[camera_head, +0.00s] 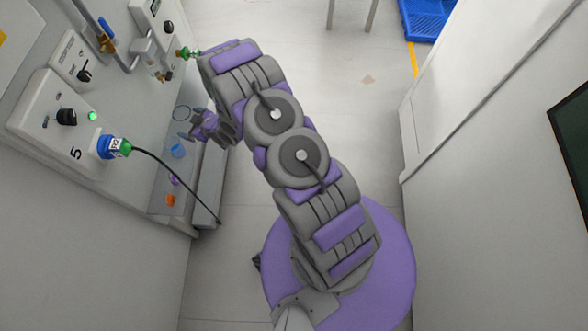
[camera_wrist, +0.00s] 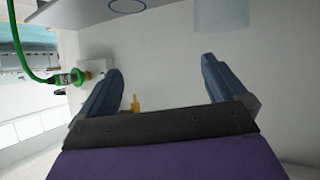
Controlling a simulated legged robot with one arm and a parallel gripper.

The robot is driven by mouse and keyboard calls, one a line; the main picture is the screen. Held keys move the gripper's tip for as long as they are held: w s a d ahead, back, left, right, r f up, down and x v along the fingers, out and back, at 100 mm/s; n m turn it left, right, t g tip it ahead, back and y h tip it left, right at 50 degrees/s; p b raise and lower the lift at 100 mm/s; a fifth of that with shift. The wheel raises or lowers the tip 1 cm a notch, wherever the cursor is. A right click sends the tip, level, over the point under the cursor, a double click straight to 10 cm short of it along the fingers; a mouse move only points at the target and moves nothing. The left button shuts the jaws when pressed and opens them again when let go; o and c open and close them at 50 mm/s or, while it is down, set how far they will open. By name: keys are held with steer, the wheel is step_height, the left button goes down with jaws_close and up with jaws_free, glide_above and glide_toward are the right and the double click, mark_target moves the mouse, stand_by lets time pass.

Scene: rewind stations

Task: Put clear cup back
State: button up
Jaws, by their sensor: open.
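A pale, translucent cup (camera_wrist: 221,14) shows at the top edge of the wrist view, partly cut off by the frame. A blue ring outline (camera_wrist: 127,5) lies on a grey surface to its left; the ring also shows on the shelf in the head view (camera_head: 181,113). My gripper (camera_wrist: 162,66) is open, with nothing between its two fingers. The cup is beyond the right fingertip and apart from it. In the head view my gripper (camera_head: 188,126) is beside the wall station, over the shelf edge. I cannot surely pick out the clear cup there.
The shelf (camera_head: 180,205) carries small blue (camera_head: 177,151), purple and orange items. A black cable hangs from the blue-green connector (camera_head: 114,147) on station 5. A green hose (camera_wrist: 27,65) is at the wrist view's left. A blue crate (camera_head: 424,18) stands far back. The aisle floor is clear.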

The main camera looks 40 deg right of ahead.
steer(key=s+d+r+m+g+h, duration=0.1)
steer(key=s+d+r+g+h, duration=0.15)
steer(key=r, duration=0.45)
steer(key=s+d+r+g+h, duration=0.1)
steer(key=d+r, duration=0.3)
steer(key=r, duration=0.2)
steer(key=s+d+r+m+g+h, duration=0.2)
steer(key=s+d+r+g, duration=0.15)
steer(key=s+r, duration=0.8)
steer(key=s+r+m+g, duration=0.1)
steer(key=s+r+g, duration=0.1)
steer(key=s, duration=0.9)
steer(key=s+r+m+g, duration=0.1)
steer(key=s+r, duration=0.4)
steer(key=s, duration=0.6)
steer(key=s+r+m+g, duration=0.1)
steer(key=s+r+g, duration=0.2)
steer(key=s, duration=0.8)
steer(key=shift+s+r+m, duration=0.25)
steer(key=shift+r+m, duration=0.05)
steer(key=shift+r, duration=0.3)
steer(key=shift+a, duration=0.1)
